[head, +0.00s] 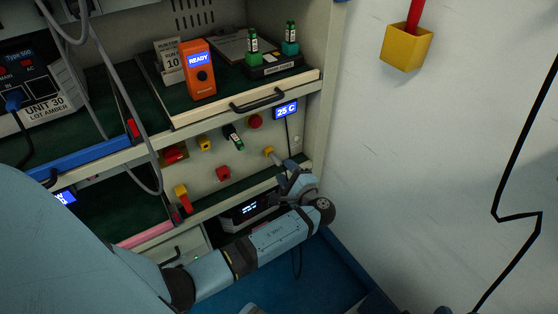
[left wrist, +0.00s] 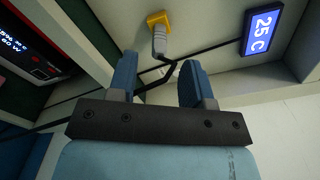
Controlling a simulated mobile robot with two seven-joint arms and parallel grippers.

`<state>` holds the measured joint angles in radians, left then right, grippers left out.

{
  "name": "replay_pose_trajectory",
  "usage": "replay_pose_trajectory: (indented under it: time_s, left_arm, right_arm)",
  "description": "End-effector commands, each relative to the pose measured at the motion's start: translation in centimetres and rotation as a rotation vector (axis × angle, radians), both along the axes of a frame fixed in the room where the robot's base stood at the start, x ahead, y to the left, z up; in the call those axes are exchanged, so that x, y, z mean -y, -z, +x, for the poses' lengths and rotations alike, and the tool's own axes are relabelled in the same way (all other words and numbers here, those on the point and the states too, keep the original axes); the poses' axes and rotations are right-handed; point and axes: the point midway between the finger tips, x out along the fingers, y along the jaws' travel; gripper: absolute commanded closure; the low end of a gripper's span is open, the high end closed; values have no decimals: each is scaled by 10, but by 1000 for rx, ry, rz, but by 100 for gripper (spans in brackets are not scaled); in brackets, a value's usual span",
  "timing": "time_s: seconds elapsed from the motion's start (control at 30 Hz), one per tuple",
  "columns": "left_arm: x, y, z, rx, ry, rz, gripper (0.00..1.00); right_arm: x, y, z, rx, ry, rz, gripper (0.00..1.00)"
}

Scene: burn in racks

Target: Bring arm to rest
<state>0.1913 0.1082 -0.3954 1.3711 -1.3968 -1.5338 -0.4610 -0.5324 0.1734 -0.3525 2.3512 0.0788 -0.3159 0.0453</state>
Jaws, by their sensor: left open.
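My left arm reaches in from the lower left in the head view, with its left gripper (head: 284,172) in front of the right part of the rack's panel. In the left wrist view the two blue fingers of the left gripper (left wrist: 157,74) are apart with nothing clamped between them. A grey plug (left wrist: 159,42) with a black cable sits at a yellow socket (left wrist: 158,19) just beyond the fingertips. The yellow socket also shows in the head view (head: 268,151). My right gripper is not in view.
A blue "25 C" display (head: 286,110) is right of the socket. An orange "READY" device (head: 198,70) stands on the shelf above. The black cable (left wrist: 208,52) runs close to the fingers. A yellow box (head: 407,47) hangs on the white wall at the right.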

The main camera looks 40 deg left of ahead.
Motion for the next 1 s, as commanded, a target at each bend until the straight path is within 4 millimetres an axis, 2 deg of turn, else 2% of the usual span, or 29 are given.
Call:
replay_pose_trajectory:
  time_s: [0.13, 0.33, 0.47, 0.57, 0.8, 0.9, 1.0]
  left_arm:
    - [12, 0, -6, -2, -1, 1, 54]
    - [15, 0, -7, -1, -1, 1, 54]
    - [15, -16, -7, 0, -2, 1, 54]
    - [15, -46, -7, 1, -1, 2, 54]
    - [15, -137, -7, -1, -2, 1, 54]
    - [15, -167, -7, -1, -2, 1, 54]
    - [15, -189, -7, -1, -1, 1, 54]
  right_arm:
    - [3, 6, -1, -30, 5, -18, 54]
    - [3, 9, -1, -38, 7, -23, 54]
    - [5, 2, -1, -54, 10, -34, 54]
    - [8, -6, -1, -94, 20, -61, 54]
    - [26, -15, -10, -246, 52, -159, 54]
    - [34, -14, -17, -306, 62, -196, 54]
    - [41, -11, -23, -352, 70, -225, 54]
